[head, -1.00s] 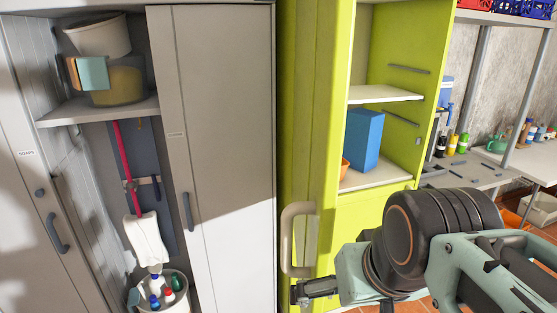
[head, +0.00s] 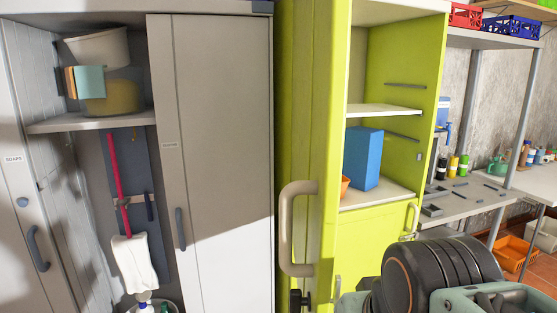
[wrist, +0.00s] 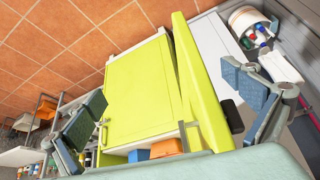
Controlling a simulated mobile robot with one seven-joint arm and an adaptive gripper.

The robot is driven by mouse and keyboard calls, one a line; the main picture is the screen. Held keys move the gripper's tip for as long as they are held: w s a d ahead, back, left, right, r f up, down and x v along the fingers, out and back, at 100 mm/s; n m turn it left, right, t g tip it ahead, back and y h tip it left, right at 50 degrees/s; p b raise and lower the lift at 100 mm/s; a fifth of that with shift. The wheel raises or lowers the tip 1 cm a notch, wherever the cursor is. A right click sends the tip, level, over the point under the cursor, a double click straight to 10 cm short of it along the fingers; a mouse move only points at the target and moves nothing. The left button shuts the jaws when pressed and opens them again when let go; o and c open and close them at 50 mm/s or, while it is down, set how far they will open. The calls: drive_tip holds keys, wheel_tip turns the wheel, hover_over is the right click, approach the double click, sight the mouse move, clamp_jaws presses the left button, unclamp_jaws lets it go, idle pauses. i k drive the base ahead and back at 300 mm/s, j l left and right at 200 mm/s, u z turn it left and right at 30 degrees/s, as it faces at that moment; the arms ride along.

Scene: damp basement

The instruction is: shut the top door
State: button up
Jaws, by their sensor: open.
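The top door (head: 328,130) of the yellow-green cabinet stands open, its edge toward me and its beige handle (head: 297,230) on its left side. The open compartment behind it shows shelves and a blue box (head: 364,158).
The lower yellow-green door (head: 375,240) is closed, with its own handle (head: 411,222). A grey locker (head: 215,130) stands close on the left, beside an open compartment with a mop (head: 133,262). A grey workbench (head: 470,200) is on the right. Tiled floor (wrist: 60,50) shows clear.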

sight(309, 207)
drive_tip(key=k, duration=0.5)
drive_tip(key=i+l+u, duration=0.1)
drive_tip(key=l, duration=0.6)
drive_tip(key=i+l+u, duration=0.15)
drive_tip(key=l, duration=0.6)
drive_tip(key=i+l+u, duration=0.1)
drive_tip(key=l, duration=0.65)
drive_tip(key=i+l+u, duration=0.15)
drive_tip(key=l, duration=0.6)
